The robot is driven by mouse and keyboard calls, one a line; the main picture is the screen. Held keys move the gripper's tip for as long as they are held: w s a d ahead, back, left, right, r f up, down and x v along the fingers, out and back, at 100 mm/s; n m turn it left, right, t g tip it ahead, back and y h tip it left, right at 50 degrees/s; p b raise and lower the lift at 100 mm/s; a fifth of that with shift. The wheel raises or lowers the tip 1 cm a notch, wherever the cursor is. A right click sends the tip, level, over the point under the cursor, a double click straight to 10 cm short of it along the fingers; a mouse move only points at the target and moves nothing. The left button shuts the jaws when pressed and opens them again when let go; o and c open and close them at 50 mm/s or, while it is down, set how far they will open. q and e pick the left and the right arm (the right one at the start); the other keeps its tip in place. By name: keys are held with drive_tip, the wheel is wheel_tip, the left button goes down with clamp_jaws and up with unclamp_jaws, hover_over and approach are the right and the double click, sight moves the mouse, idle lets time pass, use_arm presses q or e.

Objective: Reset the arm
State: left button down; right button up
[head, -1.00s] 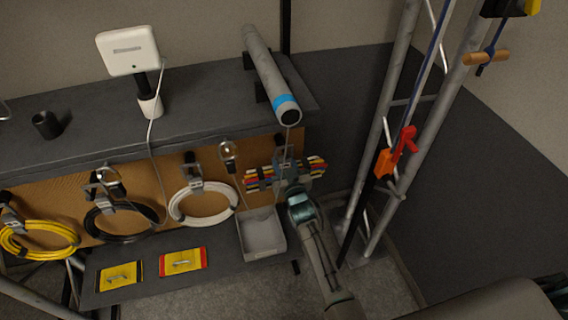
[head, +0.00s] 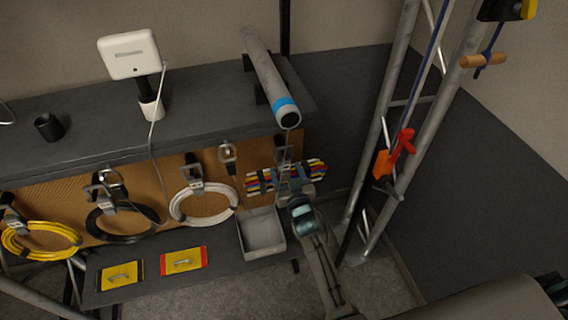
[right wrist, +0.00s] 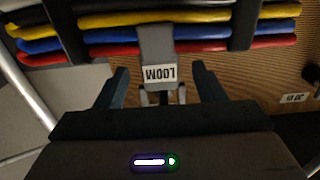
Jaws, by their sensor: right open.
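In the right wrist view the right gripper (right wrist: 160,72) is open. The loom (right wrist: 105,30) lies across the top of that view, beyond the fingers. Nothing is seen pinched between the fingers. My left gripper is not in view.
A grey tray (head: 262,236) sits just left of my right arm. White (head: 203,205), black (head: 122,220) and yellow (head: 40,241) cable coils hang along the board. A metal truss (head: 420,140) with a red-orange clamp (head: 393,158) stands to the right. A grey tube (head: 264,72) lies above.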

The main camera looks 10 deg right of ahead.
drive_tip(key=s+p, duration=0.1)
drive_tip(key=s, duration=0.7)
drive_tip(key=s+d+f+g+b, duration=0.1)
drive_tip(key=s+d+f+g, duration=0.3)
drive_tip(key=f, duration=0.7)
drive_tip(key=s+a+f+g+b, duration=0.1)
drive_tip(key=s+f, duration=0.5)
drive_tip(key=f, duration=0.5)
drive_tip(key=s+d+f+g+b, duration=0.25)
drive_tip(key=s+f, duration=0.25)
drive_tip(key=f, duration=0.6)
drive_tip(key=s+d+f+g, duration=0.3)
drive_tip(key=s+f, duration=0.3)
drive_tip(key=s, duration=0.5)
drive_tip(key=s+d+f+g+h+b, duration=0.1)
drive_tip(key=s+d+f+g, duration=0.2)
drive_tip(key=s+f, duration=0.4)
drive_tip(key=s+d+f+g+b, duration=0.1)
drive_tip(key=s+d+f+g, duration=0.2)
drive_tip(key=s+f, duration=0.4)
drive_tip(key=s, duration=0.9)
drive_tip(key=shift+d+f, duration=0.2)
drive_tip(key=shift+f, duration=0.05)
